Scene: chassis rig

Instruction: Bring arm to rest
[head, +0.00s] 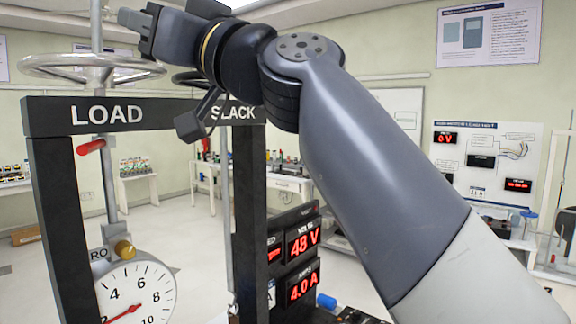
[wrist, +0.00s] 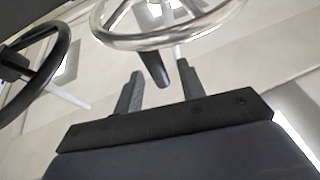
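My arm (head: 370,165) is raised and bent in the head view, reaching up and to the left. My gripper (head: 143,28) is high above the black LOAD/SLACK frame (head: 165,113), close to the silver handwheel (head: 50,66). In the wrist view, the two fingers of my gripper (wrist: 158,69) stand apart. The silver wheel's rim (wrist: 140,44) lies just beyond them. A dark handle (wrist: 154,72) hangs at the rim and shows in the gap between the fingers, with space on each side. I cannot tell its exact depth.
A black wheel (wrist: 62,50) is left of the gripper in the wrist view. Below the frame are a white dial (head: 136,293), a red lever (head: 90,147) and displays reading 48 V (head: 303,238) and 4.0 A. Benches stand farther back, with open floor between.

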